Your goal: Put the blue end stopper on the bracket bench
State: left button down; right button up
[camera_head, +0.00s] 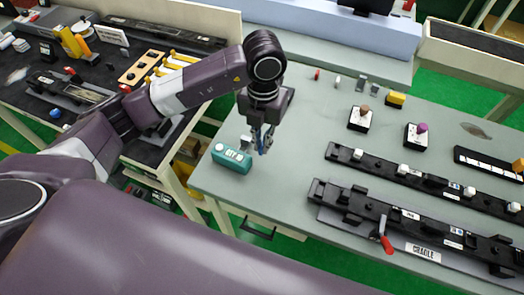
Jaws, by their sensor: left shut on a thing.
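My left gripper (262,138) points down over the left part of a grey-green bench (305,122). It is shut on a small blue piece, apparently the blue end stopper (264,149), mostly hidden between the fingers. The gripper is just behind and right of a teal box (231,159) with a white label. I cannot tell whether the piece touches the bench top. No readable sign shows which bench is the bracket bench. My right gripper is not in view.
Black rails (411,172) with white clips and a red-handled cradle fixture (420,226) fill the right part of the grey-green bench. A dark bench (30,95) with tools is at the left. Green floor lies between.

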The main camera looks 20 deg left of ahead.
aim_at(262, 162)
pick_arm(q)
jog(key=shift+f, duration=0.75)
notch_tip(262, 162, down, 4)
jog(key=shift+r+p, duration=0.25)
jog(key=shift+p, duration=0.25)
jog(key=shift+f, duration=0.3)
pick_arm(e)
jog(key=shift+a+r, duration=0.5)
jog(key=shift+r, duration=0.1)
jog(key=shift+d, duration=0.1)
pick_arm(q)
jog(key=shift+f, duration=0.2)
jog(key=c, duration=2.3)
grip_release()
jog(key=shift+c, duration=0.2)
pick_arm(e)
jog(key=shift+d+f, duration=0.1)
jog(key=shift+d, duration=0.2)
pick_arm(q)
jog(key=shift+r, duration=0.15)
